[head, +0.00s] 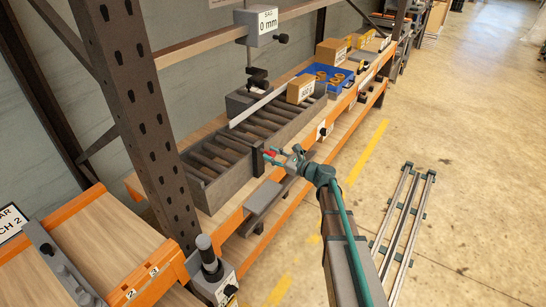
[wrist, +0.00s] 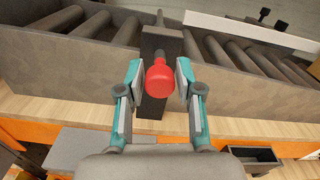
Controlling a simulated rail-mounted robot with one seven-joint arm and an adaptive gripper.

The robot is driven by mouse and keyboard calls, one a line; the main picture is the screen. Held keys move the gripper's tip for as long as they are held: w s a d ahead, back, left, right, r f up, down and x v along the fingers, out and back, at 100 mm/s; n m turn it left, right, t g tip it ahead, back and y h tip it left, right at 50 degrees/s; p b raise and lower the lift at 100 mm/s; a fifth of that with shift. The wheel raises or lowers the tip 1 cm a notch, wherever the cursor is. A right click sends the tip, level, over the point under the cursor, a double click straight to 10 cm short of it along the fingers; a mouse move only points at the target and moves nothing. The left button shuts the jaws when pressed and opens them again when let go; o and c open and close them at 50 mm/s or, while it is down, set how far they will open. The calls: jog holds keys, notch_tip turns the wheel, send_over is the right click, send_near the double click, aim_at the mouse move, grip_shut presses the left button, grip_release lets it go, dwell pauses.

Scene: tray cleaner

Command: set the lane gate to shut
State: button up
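A red knob (wrist: 159,77) sits on a dark upright post (wrist: 155,104) at the near side wall of the roller lane (head: 213,183). In the head view the red knob (head: 269,153) shows at the tips of my gripper (head: 281,158). In the wrist view my gripper (wrist: 158,72) is open, one finger on each side of the knob, with a gap to each. I cannot tell how deep the knob lies between the fingers. A pale flat bar (head: 251,107) stands over the lane farther along; it also shows in the wrist view (wrist: 250,31). I cannot tell whether it belongs to the gate.
A cardboard box (head: 301,89) sits on the lane near a blue tray (head: 328,75) with round parts. A grey box labelled 0 mm (head: 262,25) hangs on the upper beam. A grey ledge (head: 262,204) juts out below the lane. A lever (head: 208,254) stands at the front.

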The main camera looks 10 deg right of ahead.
jog(key=shift+o, duration=1.1)
jog(key=shift+f, duration=0.1)
jog(key=shift+s+d, duration=0.1)
jog(key=v, duration=1.2)
